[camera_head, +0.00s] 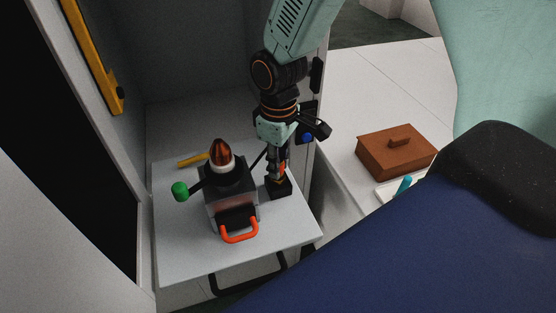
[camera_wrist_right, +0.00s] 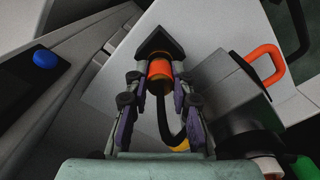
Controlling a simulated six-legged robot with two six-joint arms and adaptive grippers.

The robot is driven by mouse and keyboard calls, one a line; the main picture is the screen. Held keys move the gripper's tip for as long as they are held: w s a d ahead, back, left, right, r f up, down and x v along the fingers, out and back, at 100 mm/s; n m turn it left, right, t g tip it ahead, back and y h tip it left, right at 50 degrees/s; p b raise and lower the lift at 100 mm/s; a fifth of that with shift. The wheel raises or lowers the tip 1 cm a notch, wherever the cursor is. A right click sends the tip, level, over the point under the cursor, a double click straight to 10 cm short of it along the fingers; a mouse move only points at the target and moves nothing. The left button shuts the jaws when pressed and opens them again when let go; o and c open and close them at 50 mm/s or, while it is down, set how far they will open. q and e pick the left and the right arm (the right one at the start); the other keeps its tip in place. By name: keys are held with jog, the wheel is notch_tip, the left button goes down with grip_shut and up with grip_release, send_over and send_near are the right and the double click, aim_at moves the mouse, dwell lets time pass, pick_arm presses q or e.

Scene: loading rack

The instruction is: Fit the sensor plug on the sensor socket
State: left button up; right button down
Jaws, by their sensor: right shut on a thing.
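The sensor plug, an orange cylinder (camera_wrist_right: 159,72) with a dark cable, is between the fingers of my right gripper (camera_wrist_right: 156,95) in the right wrist view. In the head view my right gripper (camera_head: 279,172) points down, shut on the plug, at the black socket block (camera_head: 279,188). This block also shows in the right wrist view (camera_wrist_right: 160,43). The plug's end meets or nearly meets the block; I cannot tell whether it is seated. The fingers hide part of the plug. My left gripper is not in view.
A grey machine (camera_head: 229,190) with an amber beacon (camera_head: 221,153), green knob (camera_head: 180,191) and orange handle (camera_head: 240,232) stands close left of the gripper. All sit on a white shelf (camera_head: 180,250) inside a walled bay. A brown lidded box (camera_head: 397,150) lies outside, right.

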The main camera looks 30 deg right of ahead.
jog(key=shift+f, duration=0.4)
dwell(0.3)
jog(key=c, duration=1.1)
grip_release()
jog(key=shift+o, duration=0.2)
jog(key=shift+r, duration=0.1)
notch_tip(320, 180, up, 12)
jog(key=shift+s, duration=0.1)
